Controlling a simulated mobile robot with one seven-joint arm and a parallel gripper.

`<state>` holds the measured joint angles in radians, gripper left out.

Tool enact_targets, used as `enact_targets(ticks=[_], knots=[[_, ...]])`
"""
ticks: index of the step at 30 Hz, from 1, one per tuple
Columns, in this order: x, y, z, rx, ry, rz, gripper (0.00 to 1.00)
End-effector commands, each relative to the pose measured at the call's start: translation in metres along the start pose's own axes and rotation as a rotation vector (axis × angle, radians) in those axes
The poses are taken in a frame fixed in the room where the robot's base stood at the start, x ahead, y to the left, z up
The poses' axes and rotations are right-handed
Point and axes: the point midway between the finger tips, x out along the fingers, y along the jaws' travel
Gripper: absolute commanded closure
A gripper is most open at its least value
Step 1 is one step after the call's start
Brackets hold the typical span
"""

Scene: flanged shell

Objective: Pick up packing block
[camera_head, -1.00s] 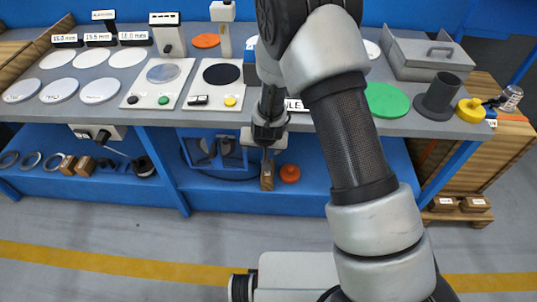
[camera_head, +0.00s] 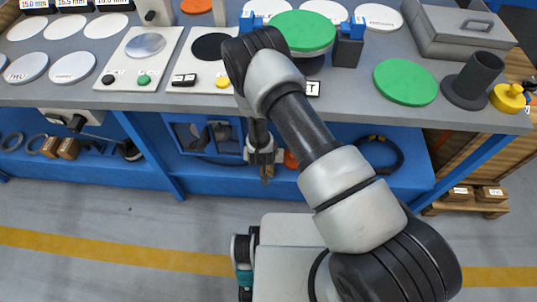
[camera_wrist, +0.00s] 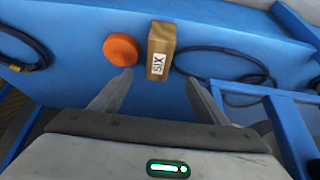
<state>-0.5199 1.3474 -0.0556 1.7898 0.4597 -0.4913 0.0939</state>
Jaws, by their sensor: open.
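The packing block is a light brown wooden block (camera_wrist: 161,42) with a white label reading SIX. In the wrist view it lies on the blue lower shelf (camera_wrist: 75,80), beyond my fingertips and lined up with the space between them. My gripper (camera_wrist: 160,77) is open and empty, with one finger to each side of the block in the picture and apart from it. In the head view my gripper (camera_head: 264,168) hangs in front of the lower shelf, below the bench top. My arm and gripper hide most of the block there.
An orange round piece (camera_wrist: 121,49) lies just left of the block. A dark cable (camera_wrist: 225,62) curls to its right, and another cable (camera_wrist: 25,50) is at far left. Blue frame bars (camera_wrist: 290,125) stand at right. The grey bench top (camera_head: 340,100) overhangs the shelf.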

Motion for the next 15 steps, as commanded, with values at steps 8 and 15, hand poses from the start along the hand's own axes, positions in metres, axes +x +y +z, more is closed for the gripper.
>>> enact_targets(ticks=[8,15], knots=[[0.065,0.001,0.003,0.001,-0.001,0.001,0.31],[0.104,0.001,0.002,0.000,-0.001,0.000,0.31]])
